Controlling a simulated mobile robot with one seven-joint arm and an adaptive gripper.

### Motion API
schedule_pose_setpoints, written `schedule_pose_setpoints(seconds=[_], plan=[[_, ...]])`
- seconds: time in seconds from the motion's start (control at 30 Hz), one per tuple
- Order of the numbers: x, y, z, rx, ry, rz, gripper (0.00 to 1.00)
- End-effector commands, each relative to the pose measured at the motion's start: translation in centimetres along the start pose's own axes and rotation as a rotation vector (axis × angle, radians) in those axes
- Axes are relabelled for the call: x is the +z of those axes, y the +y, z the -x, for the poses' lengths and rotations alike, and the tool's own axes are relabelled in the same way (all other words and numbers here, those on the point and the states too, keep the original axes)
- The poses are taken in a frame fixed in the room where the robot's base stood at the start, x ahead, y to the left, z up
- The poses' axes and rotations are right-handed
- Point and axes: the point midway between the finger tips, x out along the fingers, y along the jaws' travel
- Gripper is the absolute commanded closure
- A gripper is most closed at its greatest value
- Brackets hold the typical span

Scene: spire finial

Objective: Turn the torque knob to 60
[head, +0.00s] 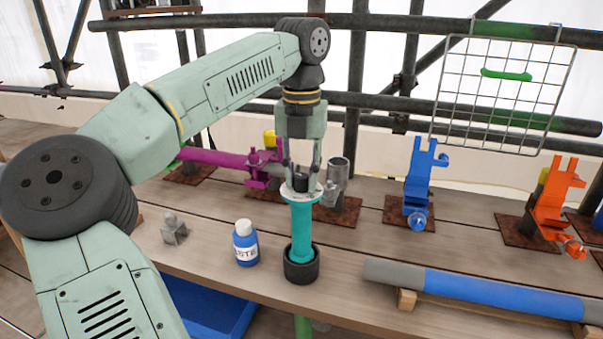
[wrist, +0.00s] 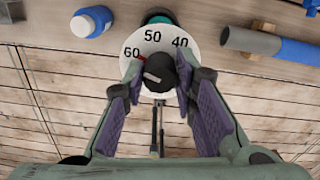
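A teal tool (head: 302,235) stands upright in a black round holder (head: 301,268) on the bench. Its top is a white dial (head: 288,193) marked 60, 50 and 40, clearest in the wrist view (wrist: 153,38). The black torque knob (wrist: 162,72) sits on the dial. A red mark shows at the knob's upper left, close to the 60, and a short white line shows on its left side. My gripper (head: 302,172) points down over the dial.
A blue-grey tube (head: 480,287) lies on supports at the right. Magenta, blue (head: 418,180) and orange (head: 556,205) clamps stand behind. Scaffold pipes cross the back.

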Motion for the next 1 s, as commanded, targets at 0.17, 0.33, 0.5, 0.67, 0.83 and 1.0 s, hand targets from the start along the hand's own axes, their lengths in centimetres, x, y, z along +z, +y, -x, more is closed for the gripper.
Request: schedule_pose_setpoints(seconds=[0.17,0.33,0.5,0.67,0.83,1.0], plan=[[0.0,0.0,0.0,0.000,-0.001,0.000,0.62],[0.0,0.0,0.0,0.000,-0.001,0.000,0.54],[0.0,0.0,0.0,0.000,0.000,-0.001,0.54],[0.0,0.0,0.6,0.000,-0.001,0.000,0.54],[0.0,0.0,3.1,0.000,-0.002,0.000,0.54],[0.1,-0.1,5.8,-0.001,-0.003,-0.001,0.54]])
